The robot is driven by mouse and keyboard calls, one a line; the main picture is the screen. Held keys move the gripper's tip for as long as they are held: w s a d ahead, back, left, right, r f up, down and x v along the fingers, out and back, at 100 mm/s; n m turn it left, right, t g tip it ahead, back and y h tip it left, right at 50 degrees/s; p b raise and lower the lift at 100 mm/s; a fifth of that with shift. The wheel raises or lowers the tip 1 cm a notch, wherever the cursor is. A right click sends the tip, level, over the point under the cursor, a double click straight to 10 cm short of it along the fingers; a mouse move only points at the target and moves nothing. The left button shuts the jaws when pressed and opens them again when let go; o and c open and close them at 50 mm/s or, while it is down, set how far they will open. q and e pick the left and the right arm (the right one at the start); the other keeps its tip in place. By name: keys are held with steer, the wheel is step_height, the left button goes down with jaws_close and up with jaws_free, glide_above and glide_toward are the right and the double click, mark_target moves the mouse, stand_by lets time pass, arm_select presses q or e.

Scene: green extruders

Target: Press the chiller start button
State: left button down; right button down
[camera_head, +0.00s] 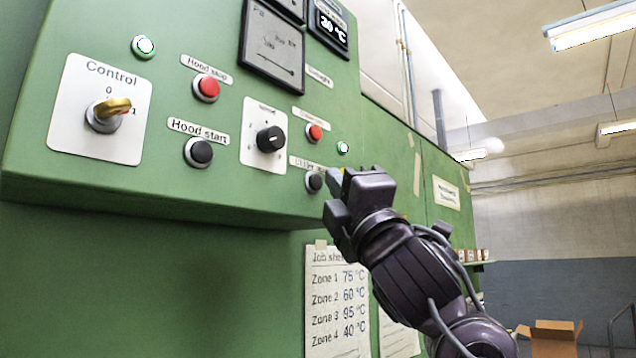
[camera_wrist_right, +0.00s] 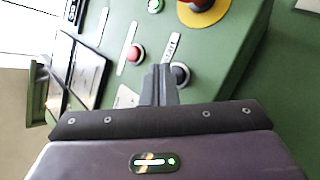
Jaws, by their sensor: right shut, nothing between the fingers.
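The chiller start button (camera_head: 314,182) is a black round push button low on the green panel, under a partly hidden label reading "Chiller s…" (camera_head: 306,164). My right gripper (camera_head: 335,178) is just to its right, fingers toward the panel. In the right wrist view the gripper (camera_wrist_right: 158,70) is shut and empty. A black button (camera_wrist_right: 180,74) shows just right of its fingertips there. I cannot tell whether the fingers touch the button or panel. My left gripper is not in view.
A red button (camera_head: 314,132) is above the black one, with a lit green lamp (camera_head: 343,147) to its right. A black knob (camera_head: 270,139), the hood start button (camera_head: 198,152) and the red hood stop button (camera_head: 207,87) are further left. A red mushroom button (camera_wrist_right: 203,8) shows in the wrist view.

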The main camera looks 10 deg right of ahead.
steer(key=s+d, duration=0.1)
steer(key=s, duration=0.1)
steer(key=s+d, duration=0.2)
stand_by(0.4)
steer(key=shift+w, duration=0.15)
stand_by(0.6)
